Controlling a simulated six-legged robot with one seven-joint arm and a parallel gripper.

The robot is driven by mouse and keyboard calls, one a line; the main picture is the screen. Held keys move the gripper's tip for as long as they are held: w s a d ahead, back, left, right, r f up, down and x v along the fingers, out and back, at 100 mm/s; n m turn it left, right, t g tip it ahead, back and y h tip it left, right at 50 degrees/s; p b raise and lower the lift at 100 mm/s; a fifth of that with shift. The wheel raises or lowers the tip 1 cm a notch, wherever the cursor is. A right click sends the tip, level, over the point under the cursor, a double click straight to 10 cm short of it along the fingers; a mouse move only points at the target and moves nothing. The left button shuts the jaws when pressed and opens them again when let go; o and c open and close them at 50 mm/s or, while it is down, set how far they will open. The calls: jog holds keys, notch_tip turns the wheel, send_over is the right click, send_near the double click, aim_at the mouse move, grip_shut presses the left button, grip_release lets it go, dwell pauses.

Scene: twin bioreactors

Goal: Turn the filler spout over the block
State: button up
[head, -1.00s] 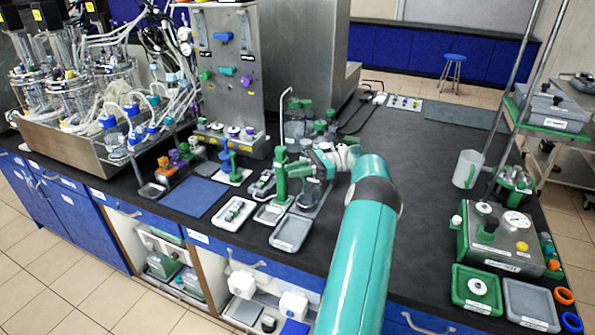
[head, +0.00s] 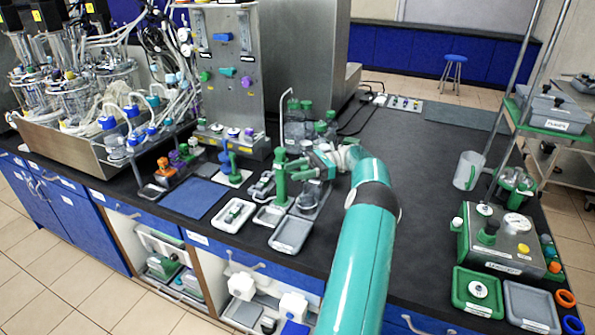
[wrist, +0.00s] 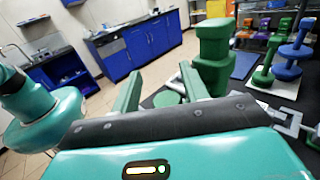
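A green filler post (head: 280,178) stands upright on a small pale base at the bench's middle front. I take it to be the filler; a thin pale bent tube (head: 284,125) rises behind it, and I cannot tell whether they join. My gripper (head: 308,170) is just right of the post at its upper part. In the wrist view my fingers (wrist: 160,88) are apart, with nothing seen clamped. A green stacked column (wrist: 213,60) stands close beside the right finger. A green round part (wrist: 168,98) shows between the fingers. I cannot make out which piece is the block.
A grey tray (head: 291,233) and a white rack (head: 233,214) lie near the front edge. A blue mat (head: 193,197) lies further left. Green-capped bottles (head: 320,127) stand behind my gripper. The black bench right of my arm is mostly clear up to the green-and-grey device (head: 497,240).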

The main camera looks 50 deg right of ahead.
jog(key=s+a+r, duration=0.9)
jog(key=a+r, duration=0.1)
jog(key=r, duration=0.3)
jog(key=shift+a, duration=0.4)
dwell(0.4)
